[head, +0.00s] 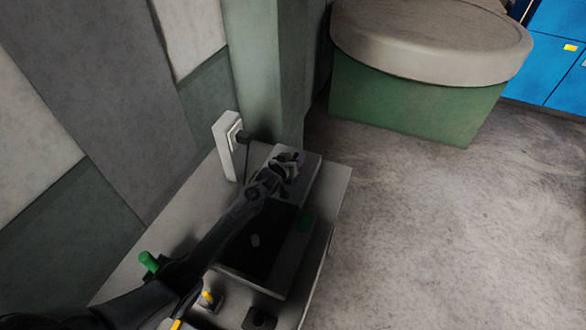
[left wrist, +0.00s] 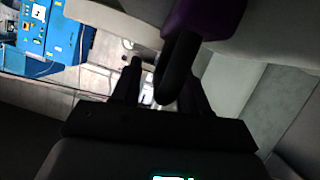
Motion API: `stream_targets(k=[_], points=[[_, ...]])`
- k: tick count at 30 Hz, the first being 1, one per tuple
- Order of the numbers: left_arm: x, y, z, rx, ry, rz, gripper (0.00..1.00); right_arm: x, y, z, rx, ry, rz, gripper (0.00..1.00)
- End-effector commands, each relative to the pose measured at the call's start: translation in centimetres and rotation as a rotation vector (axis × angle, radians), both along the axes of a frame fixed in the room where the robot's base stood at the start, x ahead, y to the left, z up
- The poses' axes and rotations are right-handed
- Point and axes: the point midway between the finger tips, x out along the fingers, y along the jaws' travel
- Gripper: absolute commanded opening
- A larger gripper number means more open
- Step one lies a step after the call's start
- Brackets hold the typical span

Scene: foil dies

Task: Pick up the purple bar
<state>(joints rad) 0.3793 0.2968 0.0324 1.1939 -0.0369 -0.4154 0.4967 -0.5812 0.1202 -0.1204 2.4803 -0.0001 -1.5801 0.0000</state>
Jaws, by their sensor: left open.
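A purple piece (left wrist: 205,18), which I take for the purple bar, shows at the top of the left wrist view. It is cut off by the edge, and a dark rounded part hangs below it. My left gripper (left wrist: 163,72) is open, with its dark fingers on either side of that dark part. I cannot tell whether they touch it. In the head view my left gripper (head: 287,165) is over the far end of the grey table. I make out no purple there; the bar is likely hidden by the gripper. My right gripper is not in view.
A white upright post (head: 224,150) stands near the wall, left of the gripper. Open floor (head: 440,220) lies right of the table.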

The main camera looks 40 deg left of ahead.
Motion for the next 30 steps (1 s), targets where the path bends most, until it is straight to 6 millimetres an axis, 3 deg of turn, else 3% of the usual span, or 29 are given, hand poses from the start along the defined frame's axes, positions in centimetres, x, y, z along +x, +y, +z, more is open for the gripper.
stream_targets(k=[3,9,12,25,30], points=[[0.0,0.0,0.0,0.000,0.000,0.000,0.41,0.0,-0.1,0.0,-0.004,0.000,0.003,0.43],[0.0,0.0,0.0,0.000,0.000,0.000,0.11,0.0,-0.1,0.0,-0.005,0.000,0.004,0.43],[0.0,0.0,0.0,0.000,0.000,0.000,0.00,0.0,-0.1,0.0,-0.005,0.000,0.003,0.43],[0.0,0.0,0.4,0.001,-0.003,0.000,0.00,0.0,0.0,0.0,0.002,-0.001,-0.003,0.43],[0.0,0.0,2.0,0.001,-0.005,0.000,0.00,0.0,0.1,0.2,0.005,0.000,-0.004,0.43]])
